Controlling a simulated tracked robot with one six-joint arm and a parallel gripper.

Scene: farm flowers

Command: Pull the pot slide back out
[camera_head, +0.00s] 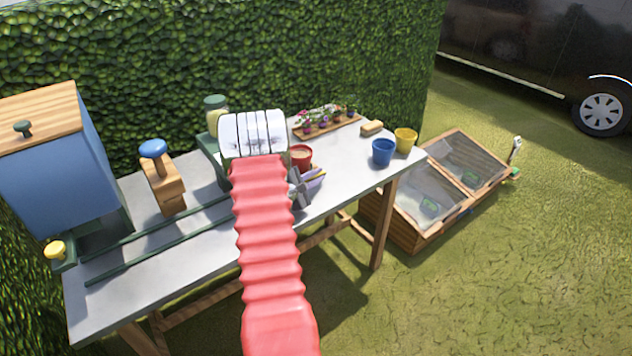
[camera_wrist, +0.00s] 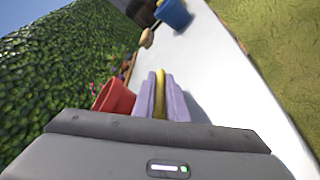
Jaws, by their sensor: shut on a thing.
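My gripper (camera_wrist: 160,98) is low over the table, right of my red arm sleeve in the head view. Its two pale purple fingers are closed on a narrow yellow bar (camera_wrist: 160,92), which shows between them in the wrist view. In the head view the gripper (camera_head: 313,180) partly hides the bar. A red pot (camera_head: 301,154) with pale filling stands just behind the gripper; it is left of the fingers in the wrist view (camera_wrist: 115,99). Two green rails (camera_head: 150,238) run along the table toward my arm. I cannot make out the pot slide itself; my arm covers part of the area.
A blue machine (camera_head: 62,160) with a wooden top stands at the table's left end, near a yellow knob (camera_head: 54,249) and a blue-topped wooden block (camera_head: 163,185). Blue (camera_head: 383,152) and yellow pots (camera_head: 405,139), a sponge (camera_head: 372,127) and a flower tray (camera_head: 325,122) stand to the right.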

